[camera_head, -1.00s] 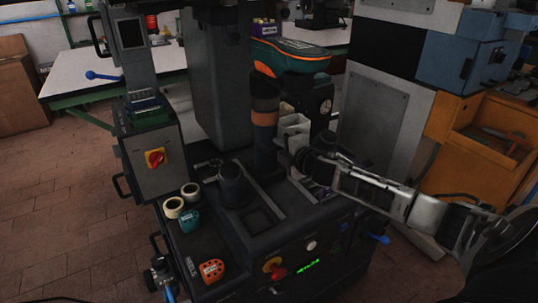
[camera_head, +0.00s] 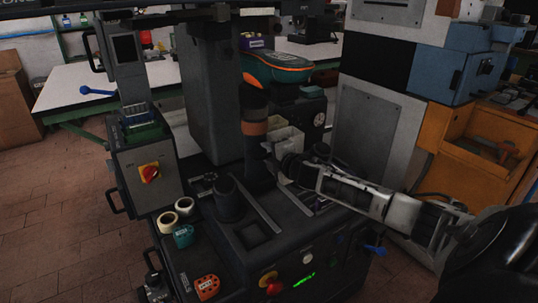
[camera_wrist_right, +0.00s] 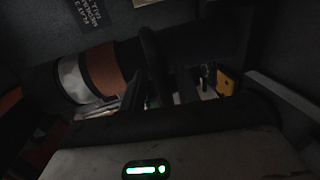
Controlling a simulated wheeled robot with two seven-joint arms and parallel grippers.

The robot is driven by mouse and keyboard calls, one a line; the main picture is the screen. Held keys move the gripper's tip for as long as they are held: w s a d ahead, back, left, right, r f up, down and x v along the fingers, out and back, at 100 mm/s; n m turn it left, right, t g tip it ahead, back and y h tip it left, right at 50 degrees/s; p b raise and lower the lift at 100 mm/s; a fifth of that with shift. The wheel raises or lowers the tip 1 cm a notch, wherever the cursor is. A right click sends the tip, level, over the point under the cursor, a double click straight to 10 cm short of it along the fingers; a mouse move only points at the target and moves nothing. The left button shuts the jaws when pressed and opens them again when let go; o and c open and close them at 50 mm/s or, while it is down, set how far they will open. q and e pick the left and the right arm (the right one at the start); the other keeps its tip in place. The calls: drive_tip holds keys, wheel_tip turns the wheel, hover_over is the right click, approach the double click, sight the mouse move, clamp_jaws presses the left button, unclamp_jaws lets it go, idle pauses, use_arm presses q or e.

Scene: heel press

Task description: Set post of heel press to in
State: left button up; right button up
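The heel press (camera_head: 185,240) is a dark machine with a front panel that carries knobs and a green display. Its post (camera_head: 256,150) is a dark upright cylinder with a copper-orange band, standing on the press bed. In the right wrist view the post (camera_wrist_right: 103,68) lies across the upper left, with a copper band and a grey band. My right gripper (camera_head: 282,166) reaches in from the right, low beside the post. Its fingertips are dark against the dark machine, so I cannot tell whether they touch the post or how far apart they are. My left gripper is out of view.
Pale bins (camera_head: 287,140) stand right of the post. Tape rolls (camera_head: 175,212) and an orange tool (camera_head: 207,286) lie on the press's left ledge. A grey cabinet (camera_head: 375,125) stands right, near my arm.

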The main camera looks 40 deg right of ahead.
drive_tip(key=shift+s+a, duration=0.1)
drive_tip(key=shift+s, duration=0.45)
drive_tip(key=p+v, duration=0.1)
drive_tip(key=v, duration=1.4)
drive_tip(key=shift+w+r, duration=0.1)
drive_tip(key=shift+w, duration=0.05)
drive_tip(key=s+a+f+m+g, duration=0.2)
drive_tip(key=s+a+f+m, duration=0.25)
drive_tip(key=a+f, duration=0.35)
drive_tip(key=s+a+f+m+g+y, duration=0.1)
drive_tip(key=s+a+f+m+y, duration=0.1)
drive_tip(key=a, duration=0.6)
drive_tip(key=s+a+f+m+g+y, duration=0.1)
drive_tip(key=s+a+f+m+y, duration=0.1)
drive_tip(key=a, duration=0.6)
drive_tip(key=s+a+f+m+y, duration=0.1)
drive_tip(key=s+a+f+m, duration=0.3)
drive_tip(key=a, duration=0.4)
drive_tip(key=shift+s+a+m+g+y, duration=0.4)
drive_tip(key=shift+s+m, duration=0.25)
drive_tip(key=shift+m, duration=0.1)
